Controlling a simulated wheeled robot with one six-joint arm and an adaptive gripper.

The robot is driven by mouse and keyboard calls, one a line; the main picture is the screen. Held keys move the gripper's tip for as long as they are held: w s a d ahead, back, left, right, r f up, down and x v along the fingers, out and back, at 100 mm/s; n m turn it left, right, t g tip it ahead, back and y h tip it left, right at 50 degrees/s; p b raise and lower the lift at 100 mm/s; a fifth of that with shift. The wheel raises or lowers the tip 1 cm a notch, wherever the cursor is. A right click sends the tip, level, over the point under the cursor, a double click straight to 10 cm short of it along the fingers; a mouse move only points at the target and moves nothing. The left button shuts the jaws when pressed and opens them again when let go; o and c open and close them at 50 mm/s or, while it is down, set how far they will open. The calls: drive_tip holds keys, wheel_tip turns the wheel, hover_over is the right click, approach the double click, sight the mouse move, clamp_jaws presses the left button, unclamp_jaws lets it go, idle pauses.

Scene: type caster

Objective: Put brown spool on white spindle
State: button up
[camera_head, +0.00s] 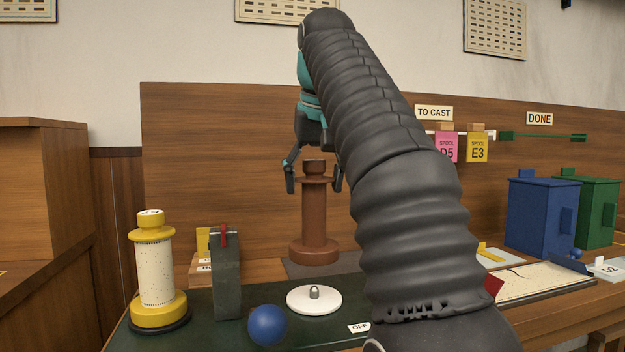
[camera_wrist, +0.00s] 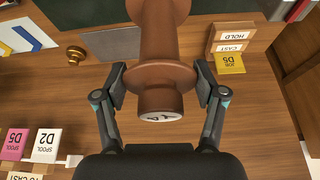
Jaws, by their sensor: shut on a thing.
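The brown spool (camera_head: 320,215) is upright, with a wide round base and a flange near its top. My gripper (camera_head: 314,184) is shut on it near the upper flange, one finger on each side. In the wrist view the spool (camera_wrist: 160,40) runs between the fingers of my gripper (camera_wrist: 160,84), and a label shows on its top end. The spool's base is over or on a dark grey pad; I cannot tell whether it touches. The white spindle (camera_head: 314,300), a white disc with a short grey peg, is bare and stands in front of the spool on the green surface.
A yellow-and-cream spool (camera_head: 156,270) stands at left on a black base. A dark upright block (camera_head: 226,275) and a blue ball (camera_head: 267,325) flank the spindle's left side. Blue (camera_head: 540,215) and green (camera_head: 600,205) bins stand at right. My arm covers the middle right.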

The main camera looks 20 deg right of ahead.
sight(315, 198)
drive_tip(key=shift+s+f+b, duration=0.1)
drive_tip(key=shift+f+b, duration=1.6)
drive_tip(key=shift+f, duration=0.5)
drive_tip(key=shift+f+b, duration=1.2)
drive_tip(key=shift+f, duration=0.4)
drive_tip(key=o, duration=1.7)
drive_tip(key=shift+r, duration=0.1)
wheel_tip(315, 198, up, 4)
drive_tip(key=p, duration=0.5)
drive_tip(key=shift+r, duration=0.1)
drive_tip(key=shift+r+p, duration=0.4)
drive_tip(key=shift+r, duration=0.45)
